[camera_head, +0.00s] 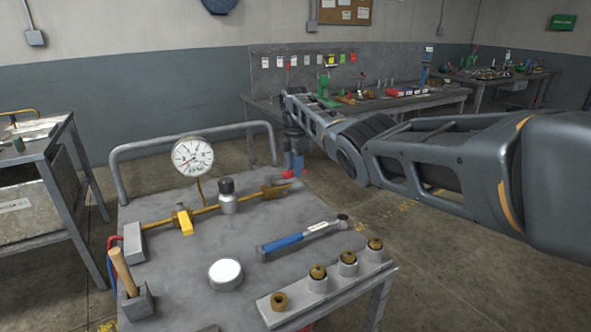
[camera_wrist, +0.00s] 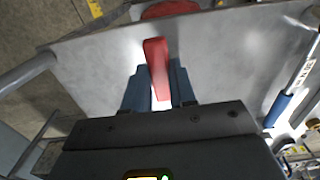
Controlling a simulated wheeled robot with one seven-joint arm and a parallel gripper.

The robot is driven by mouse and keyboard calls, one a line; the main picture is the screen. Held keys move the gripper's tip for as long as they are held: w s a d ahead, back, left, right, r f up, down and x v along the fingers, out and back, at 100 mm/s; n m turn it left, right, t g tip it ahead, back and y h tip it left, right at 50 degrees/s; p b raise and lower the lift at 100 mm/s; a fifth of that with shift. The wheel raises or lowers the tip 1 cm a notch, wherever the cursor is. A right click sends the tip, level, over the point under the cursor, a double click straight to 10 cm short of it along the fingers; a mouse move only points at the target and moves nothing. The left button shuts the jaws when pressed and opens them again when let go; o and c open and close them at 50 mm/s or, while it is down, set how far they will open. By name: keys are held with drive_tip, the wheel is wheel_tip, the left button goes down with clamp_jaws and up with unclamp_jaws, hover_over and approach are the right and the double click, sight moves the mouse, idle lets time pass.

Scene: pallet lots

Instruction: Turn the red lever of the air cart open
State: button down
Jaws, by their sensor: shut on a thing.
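The air cart (camera_head: 190,255) is a grey table with a rail, and its top fills much of the head view. Its brass pipe (camera_head: 225,207) runs across the top to a fitting at the far right corner. The red lever (camera_wrist: 156,62) shows in the wrist view, with its near end between the blue fingertips. In the head view only a small red bit of the lever (camera_head: 287,174) shows beside the fingers. My gripper (camera_head: 295,168) points down at that corner and is shut on the lever; it also shows in the wrist view (camera_wrist: 159,92).
A pressure gauge (camera_head: 193,156), a yellow valve handle (camera_head: 184,221), a blue-handled wrench (camera_head: 300,237), a white round cap (camera_head: 225,273) and a block with brass fittings (camera_head: 325,291) are on the cart. A mallet (camera_head: 123,271) stands front left. A workbench (camera_head: 400,103) is behind.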

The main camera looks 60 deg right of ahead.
drive_tip(key=shift+w+r, duration=0.1)
drive_tip(key=shift+w, duration=0.05)
drive_tip(key=c, duration=0.9)
unclamp_jaws()
wheel_tip(320, 180, up, 8)
drive_tip(key=shift+f, duration=0.15)
